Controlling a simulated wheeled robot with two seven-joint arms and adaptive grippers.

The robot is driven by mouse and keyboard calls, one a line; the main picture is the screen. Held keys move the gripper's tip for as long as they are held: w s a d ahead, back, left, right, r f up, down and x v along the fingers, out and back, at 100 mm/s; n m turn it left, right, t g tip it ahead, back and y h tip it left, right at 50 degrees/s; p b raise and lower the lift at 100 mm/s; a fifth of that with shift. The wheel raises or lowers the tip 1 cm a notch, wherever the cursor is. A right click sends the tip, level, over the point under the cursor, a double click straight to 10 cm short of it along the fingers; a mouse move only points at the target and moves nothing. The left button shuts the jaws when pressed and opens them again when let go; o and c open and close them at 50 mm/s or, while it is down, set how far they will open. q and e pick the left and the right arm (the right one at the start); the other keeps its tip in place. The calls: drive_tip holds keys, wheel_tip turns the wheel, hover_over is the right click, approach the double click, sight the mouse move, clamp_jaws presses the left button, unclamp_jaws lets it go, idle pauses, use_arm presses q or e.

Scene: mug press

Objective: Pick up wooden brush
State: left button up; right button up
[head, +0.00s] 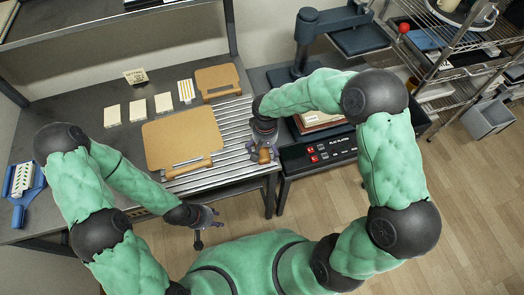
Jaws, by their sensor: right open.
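A small light-brown wooden piece (264,156), which may be part of the wooden brush, shows at the fingers of my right gripper (262,146). The gripper points down at the right edge of the ribbed metal surface (235,150). It is open, and I cannot tell whether its fingers touch the piece. Another wooden bar (188,168) lies at the front edge of a large tan board (180,135); I cannot tell which of the two is the brush. My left gripper (207,222) is low in front of the table, away from both, and its fingers are too small to read.
A press machine (315,150) with a control panel stands right of the ribbed surface. Several pale blocks (138,109) and a smaller tan board (218,80) lie at the back. A blue-and-white tool (22,180) is at far left. A wire shelf (450,60) stands at right.

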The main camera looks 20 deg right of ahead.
drive_tip(key=c, duration=1.3)
drive_tip(key=shift+o, duration=0.2)
drive_tip(key=shift+r, duration=0.4)
wheel_tip(320, 180, up, 2)
drive_tip(key=shift+w+r+p, duration=0.1)
drive_tip(key=shift+r+p, duration=0.05)
drive_tip(key=shift+p, duration=0.55)
drive_tip(key=s+r+p, duration=0.1)
drive_tip(key=s+r, duration=0.2)
drive_tip(key=s, duration=0.1)
drive_tip(key=s+a+r+p, duration=0.1)
drive_tip(key=s+r, duration=0.2)
drive_tip(key=s, duration=0.2)
drive_tip(key=s+a+r+p, duration=0.1)
drive_tip(key=s+r, duration=0.3)
drive_tip(key=s, duration=0.1)
drive_tip(key=shift+a, duration=0.25)
